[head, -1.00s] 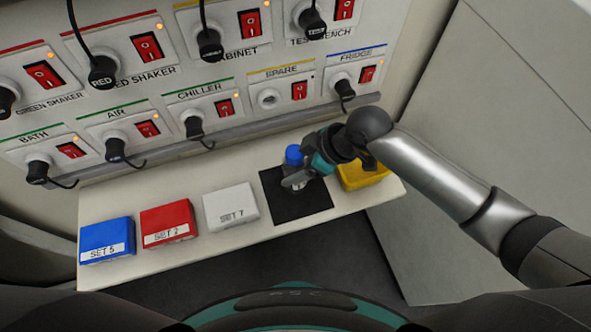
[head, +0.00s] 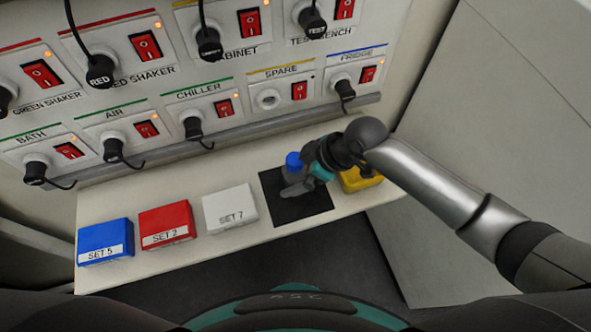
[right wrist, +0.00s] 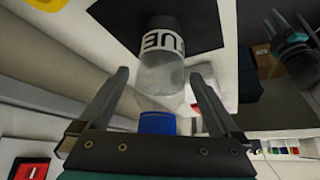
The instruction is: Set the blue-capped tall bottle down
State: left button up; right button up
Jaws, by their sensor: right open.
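The tall bottle has a blue cap (head: 293,160) and stands on the black mat (head: 285,213) in the head view. In the right wrist view the clear bottle (right wrist: 160,75) shows a white label with dark letters, and its base is against the black mat (right wrist: 205,25). My right gripper (head: 296,190) is at the bottle, with its fingers apart on either side of it in the right wrist view. The fingers partly hide the bottle's body in the head view. My left gripper is not in view.
A yellow box (head: 360,180) sits right of the mat, partly behind my right gripper. White (head: 230,205), red (head: 166,225) and blue (head: 105,240) boxes stand to the left on the pale shelf (head: 215,248). A panel of switches and plugs (head: 200,90) rises behind.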

jog(key=shift+r, duration=0.25)
jog(key=p+v, duration=0.2)
jog(key=v, duration=1)
